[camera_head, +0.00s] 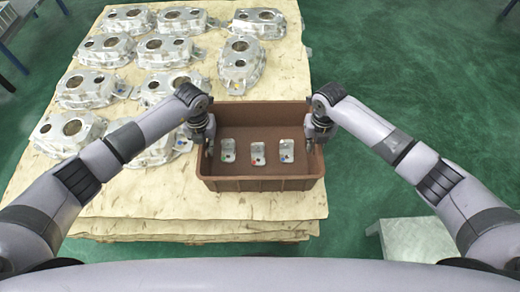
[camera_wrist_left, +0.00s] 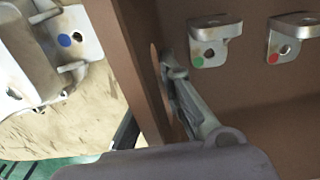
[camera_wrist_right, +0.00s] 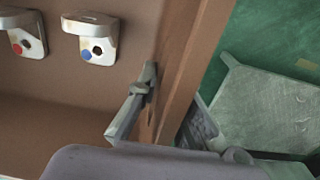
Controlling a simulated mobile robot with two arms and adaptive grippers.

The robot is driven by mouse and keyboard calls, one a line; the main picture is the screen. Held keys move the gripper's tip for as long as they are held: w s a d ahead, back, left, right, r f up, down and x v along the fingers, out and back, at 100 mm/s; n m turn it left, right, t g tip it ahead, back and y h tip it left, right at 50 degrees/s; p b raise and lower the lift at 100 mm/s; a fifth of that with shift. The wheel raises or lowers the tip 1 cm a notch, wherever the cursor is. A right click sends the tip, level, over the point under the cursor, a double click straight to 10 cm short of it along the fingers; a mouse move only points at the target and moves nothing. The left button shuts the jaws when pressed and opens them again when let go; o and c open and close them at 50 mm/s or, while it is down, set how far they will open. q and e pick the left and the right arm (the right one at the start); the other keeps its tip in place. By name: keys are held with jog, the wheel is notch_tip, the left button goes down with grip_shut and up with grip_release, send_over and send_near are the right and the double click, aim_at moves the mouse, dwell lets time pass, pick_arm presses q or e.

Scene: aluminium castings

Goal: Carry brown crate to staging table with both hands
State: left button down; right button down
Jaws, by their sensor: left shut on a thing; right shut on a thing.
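The brown crate (camera_head: 262,184) sits at the front right of the paper-covered stack, with its right wall near the stack's edge. Three small metal brackets stand in it: one with a green dot (camera_head: 228,150), one with a red dot (camera_head: 257,153), one with a blue dot (camera_head: 286,150). My left gripper (camera_head: 207,146) is shut on the crate's left wall; a finger shows inside the wall in the left wrist view (camera_wrist_left: 185,95). My right gripper (camera_head: 311,143) is shut on the right wall; its finger shows inside the wall in the right wrist view (camera_wrist_right: 138,98).
Several large aluminium castings (camera_head: 164,53) lie on the paper-covered stack (camera_head: 285,70) behind and left of the crate. A light grey surface (camera_head: 418,241) stands low at the front right, apart from the stack. Green floor (camera_head: 430,80) is open on the right.

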pick_arm(q)
jog(key=shift+w+r, duration=0.1)
jog(key=shift+r, duration=0.05)
pick_arm(e)
jog(key=shift+w+r, duration=0.1)
jog(key=shift+r, duration=0.05)
